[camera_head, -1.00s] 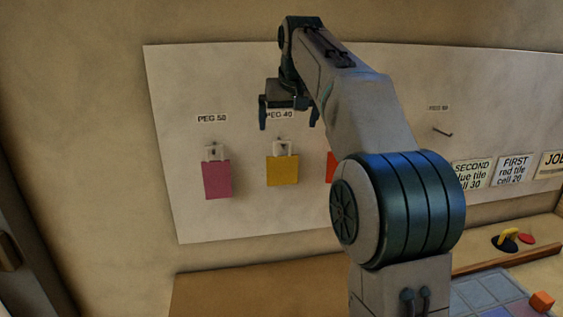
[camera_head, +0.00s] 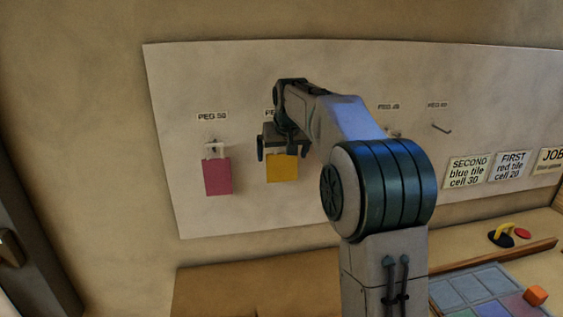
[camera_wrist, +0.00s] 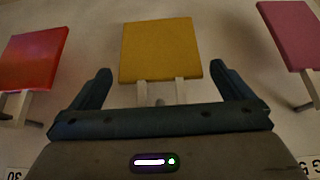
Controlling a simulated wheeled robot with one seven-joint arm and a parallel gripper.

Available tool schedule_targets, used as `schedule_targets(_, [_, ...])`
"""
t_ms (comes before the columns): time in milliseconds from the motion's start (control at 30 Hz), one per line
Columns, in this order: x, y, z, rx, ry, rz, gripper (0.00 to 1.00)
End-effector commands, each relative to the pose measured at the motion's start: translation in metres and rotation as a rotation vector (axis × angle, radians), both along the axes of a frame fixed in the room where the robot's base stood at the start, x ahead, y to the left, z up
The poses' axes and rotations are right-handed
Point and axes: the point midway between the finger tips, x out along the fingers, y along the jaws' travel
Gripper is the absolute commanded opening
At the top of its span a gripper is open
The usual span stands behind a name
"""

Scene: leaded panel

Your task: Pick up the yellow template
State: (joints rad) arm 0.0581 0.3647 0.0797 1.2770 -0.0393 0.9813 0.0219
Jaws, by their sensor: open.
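The yellow template (camera_head: 283,169) hangs on the white wall board, below a peg whose label is mostly hidden by my arm. In the wrist view the yellow template (camera_wrist: 160,50) is a flat square plate with a pale two-pronged hanger (camera_wrist: 161,92) at its peg end. My gripper (camera_head: 282,155) is in front of the hanger and upper edge of the template. In the wrist view my open gripper (camera_wrist: 160,78) has one finger on each side of the hanger, with nothing held. I cannot tell how far the fingers are from the board.
A pink template (camera_head: 217,177) hangs to the left under PEG 50. A red template (camera_wrist: 33,58) hangs on the other side, hidden by my arm in the head view. An empty-looking peg (camera_head: 441,127) and sign cards (camera_head: 467,171) are further right. A tile grid (camera_head: 470,288) lies below.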

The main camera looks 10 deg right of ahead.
Motion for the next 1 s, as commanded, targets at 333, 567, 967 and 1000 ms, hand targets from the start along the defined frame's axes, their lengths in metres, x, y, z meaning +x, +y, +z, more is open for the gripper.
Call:
schedule_targets(333, [0.003,0.0,-0.005,0.0,-0.001,0.0,0.86])
schedule_targets(567, [0.003,0.0,-0.004,0.0,-0.002,0.0,0.59])
schedule_targets(967, [0.003,0.0,0.003,0.0,-0.003,0.0,0.59])
schedule_targets(1000, [0.003,0.0,0.006,0.0,-0.003,0.0,0.59])
